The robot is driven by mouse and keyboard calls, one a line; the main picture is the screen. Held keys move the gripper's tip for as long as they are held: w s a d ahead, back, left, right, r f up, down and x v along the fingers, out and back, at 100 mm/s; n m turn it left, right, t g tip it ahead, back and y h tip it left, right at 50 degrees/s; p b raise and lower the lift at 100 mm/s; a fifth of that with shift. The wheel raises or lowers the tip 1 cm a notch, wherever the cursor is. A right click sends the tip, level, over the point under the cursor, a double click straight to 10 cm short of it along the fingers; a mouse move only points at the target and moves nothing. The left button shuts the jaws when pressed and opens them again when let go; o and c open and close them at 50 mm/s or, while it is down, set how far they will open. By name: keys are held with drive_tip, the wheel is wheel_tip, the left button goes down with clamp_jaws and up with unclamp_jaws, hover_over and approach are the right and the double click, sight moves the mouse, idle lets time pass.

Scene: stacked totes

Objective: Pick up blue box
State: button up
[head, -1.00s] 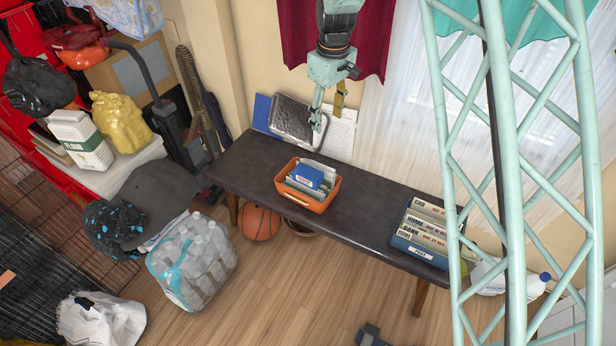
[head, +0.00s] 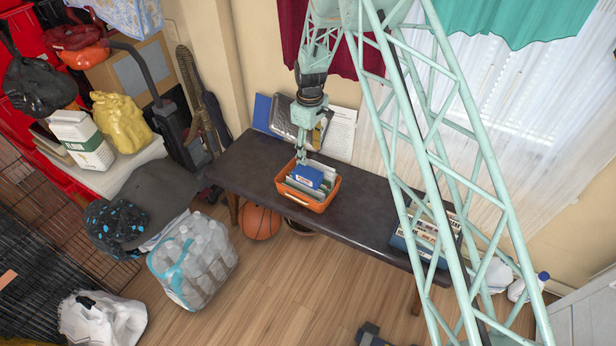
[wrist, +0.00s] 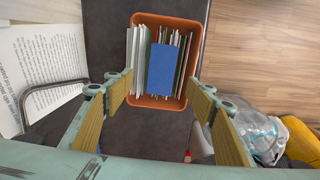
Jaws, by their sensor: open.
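The blue box (head: 308,176) lies on top of the papers in an orange tote on the dark bench. In the wrist view the blue box (wrist: 161,69) sits near the middle of the tote, between upright cards or papers on both sides. The orange tote (head: 306,201) also shows in the wrist view (wrist: 160,19). My gripper (head: 302,158) hangs just above the far edge of the tote, apart from the box. In the wrist view my gripper (wrist: 160,95) is open, its yellowish fingers wide apart, with nothing between them.
The dark bench (head: 365,219) is clear between the tote and a group of labelled binders (head: 425,228) at right, partly hidden by my lattice arm. A metal-framed case and paper sheet (head: 340,133) lean at the wall behind. A basketball (head: 260,222) lies below.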

sight(308, 172)
drive_tip(key=shift+f, duration=0.2)
drive_tip(key=shift+f, duration=0.1)
drive_tip(key=shift+f+b, duration=0.8)
drive_tip(key=shift+f, duration=3.45)
drive_tip(key=shift+s+a+f+b, duration=0.1)
drive_tip(key=shift+f+b, duration=0.1)
drive_tip(key=shift+f, duration=0.4)
drive_tip(key=shift+w+a+f+b, duration=0.1)
drive_tip(key=shift+f+b, duration=0.15)
drive_tip(key=shift+f, duration=0.4)
drive_tip(key=shift+s+a+f+b, duration=0.1)
drive_tip(key=shift+f+b, duration=0.1)
drive_tip(key=shift+f, duration=1.1)
drive_tip(key=shift+c, duration=0.4)
drive_tip(key=c, duration=0.9)
